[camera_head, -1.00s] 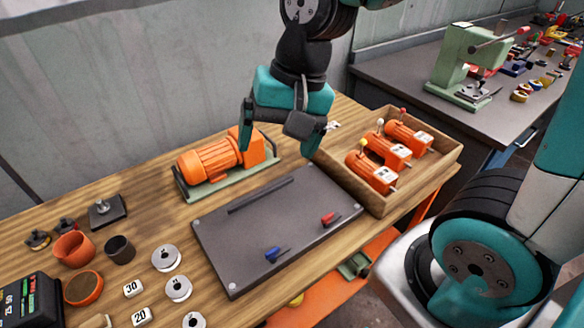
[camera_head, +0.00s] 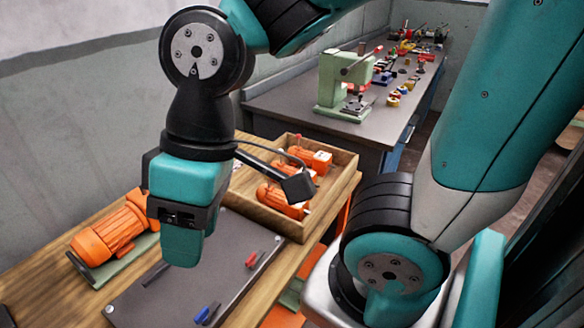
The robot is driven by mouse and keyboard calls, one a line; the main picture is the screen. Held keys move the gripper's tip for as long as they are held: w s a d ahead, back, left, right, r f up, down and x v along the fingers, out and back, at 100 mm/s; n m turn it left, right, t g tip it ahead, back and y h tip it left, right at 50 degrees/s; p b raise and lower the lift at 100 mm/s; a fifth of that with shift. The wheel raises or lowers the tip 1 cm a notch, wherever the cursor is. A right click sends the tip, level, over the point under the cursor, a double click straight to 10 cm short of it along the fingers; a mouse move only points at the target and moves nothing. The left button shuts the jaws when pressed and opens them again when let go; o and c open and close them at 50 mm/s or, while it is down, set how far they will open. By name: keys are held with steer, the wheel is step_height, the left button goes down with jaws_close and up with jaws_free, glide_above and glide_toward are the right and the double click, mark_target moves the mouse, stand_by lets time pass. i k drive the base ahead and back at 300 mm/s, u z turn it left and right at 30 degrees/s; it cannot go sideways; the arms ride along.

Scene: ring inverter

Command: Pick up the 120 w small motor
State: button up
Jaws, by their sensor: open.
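Three small orange motors with white label plates lie in a wooden tray (camera_head: 347,184): a front one (camera_head: 280,200), a middle one (camera_head: 298,172) and a back one (camera_head: 318,158). The labels are too small to read, so I cannot tell which is the 120 w motor. My gripper (camera_head: 182,256) is open and empty, pointing down above the dark plate, left of the tray. It is seen side-on, with one finger in front. Its dark wrist attachment covers part of the front and middle motors.
A larger orange motor (camera_head: 108,236) on a green base stands on the wooden workbench at left. The dark plate (camera_head: 225,250) holds a blue and a red clip. A grey table (camera_head: 300,110) behind carries a green press (camera_head: 343,82) and several small parts.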

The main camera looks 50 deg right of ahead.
mark_target(320, 162)
steer(key=z, duration=0.75)
steer(key=k, duration=1.25)
steer(key=i, duration=0.5)
steer(key=z, duration=0.5)
steer(key=i, duration=0.75)
steer(key=u, duration=0.7)
steer(key=i, duration=0.55)
steer(key=u, duration=0.55)
